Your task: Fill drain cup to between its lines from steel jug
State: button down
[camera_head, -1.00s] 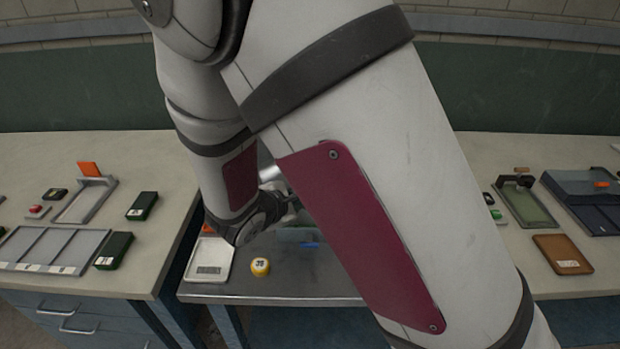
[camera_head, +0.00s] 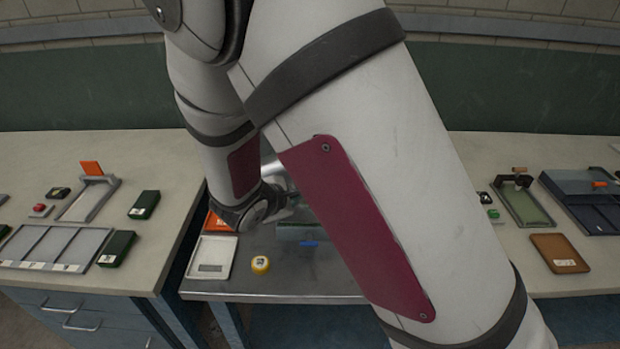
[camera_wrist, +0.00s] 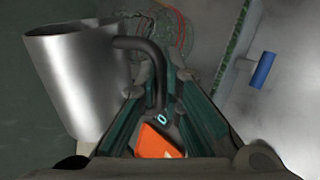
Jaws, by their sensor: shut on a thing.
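The steel jug (camera_wrist: 80,85) fills the left of the wrist view, with its rim toward the top of the picture. Its dark curved handle (camera_wrist: 152,58) runs between the fingers of my gripper (camera_wrist: 162,78), which is shut on it. I cannot tell whether the jug is tilted, and its contents do not show. A greenish, patterned rounded shape (camera_wrist: 178,32) lies beyond the handle, partly hidden; I cannot tell whether it is the drain cup. In the head view my arm hides the gripper and most of the jug's surroundings.
A blue piece (camera_wrist: 262,70) lies right of the jug. Side benches hold a divided tray (camera_head: 60,247) and a brown board (camera_head: 560,253).

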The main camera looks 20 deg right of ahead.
jog(key=shift+r+p, duration=0.35)
jog(key=shift+p, duration=0.35)
jog(key=shift+w+r+n+h, duration=0.1)
jog(key=shift+w+n+h, duration=0.05)
jog(key=shift+n+h, duration=0.55)
jog(key=shift+w+t+h, duration=0.3)
jog(key=shift+w+h, duration=0.1)
jog(key=shift+h, duration=0.1)
jog(key=shift+w+a+n+h+b, duration=0.15)
jog(key=shift+w+n+h+b, duration=0.15)
jog(key=shift+n+h+b, duration=0.25)
jog(key=shift+w+a+n+h+b, duration=0.35)
jog(key=shift+h+b, duration=0.2)
jog(key=shift+h, duration=0.3)
jog(key=shift+s, duration=0.1)
